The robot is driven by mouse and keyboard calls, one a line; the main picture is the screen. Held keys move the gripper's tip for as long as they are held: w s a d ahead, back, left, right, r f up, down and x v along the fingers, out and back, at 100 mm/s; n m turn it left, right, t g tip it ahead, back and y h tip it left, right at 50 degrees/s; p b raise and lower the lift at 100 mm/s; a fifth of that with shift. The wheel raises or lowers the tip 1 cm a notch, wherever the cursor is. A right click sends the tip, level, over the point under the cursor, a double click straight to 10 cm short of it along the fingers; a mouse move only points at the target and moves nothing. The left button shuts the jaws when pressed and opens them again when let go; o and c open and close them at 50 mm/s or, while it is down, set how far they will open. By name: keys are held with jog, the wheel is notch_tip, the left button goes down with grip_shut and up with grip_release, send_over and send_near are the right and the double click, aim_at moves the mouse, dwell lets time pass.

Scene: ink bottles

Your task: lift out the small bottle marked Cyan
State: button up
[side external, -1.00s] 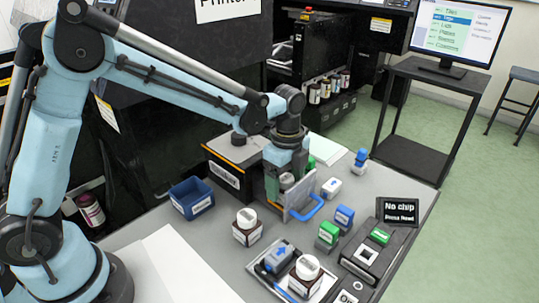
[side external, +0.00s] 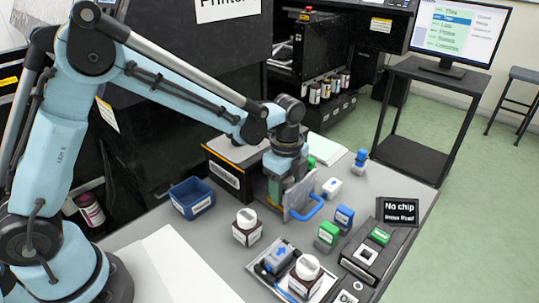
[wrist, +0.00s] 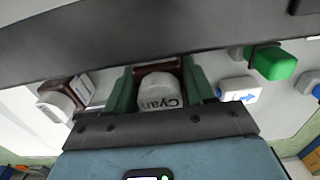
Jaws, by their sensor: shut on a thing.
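In the side view my gripper (side external: 284,186) is low, behind a grey panel with a blue handle (side external: 302,203), in front of the black box with an orange edge (side external: 228,172). There the bottle is hidden by the fingers and panel.
A blue bin (side external: 192,197) stands left. Another white-capped bottle (side external: 246,226) stands in front, and one more (side external: 306,273) sits on a tray. Blue, green and white blocks lie right, near a reader showing "No chip" (side external: 398,211). Grey table is clear between bin and bottle.

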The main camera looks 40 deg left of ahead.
notch_tip(320, 180, up, 10)
jog(key=shift+r, duration=0.15)
dwell(0.5)
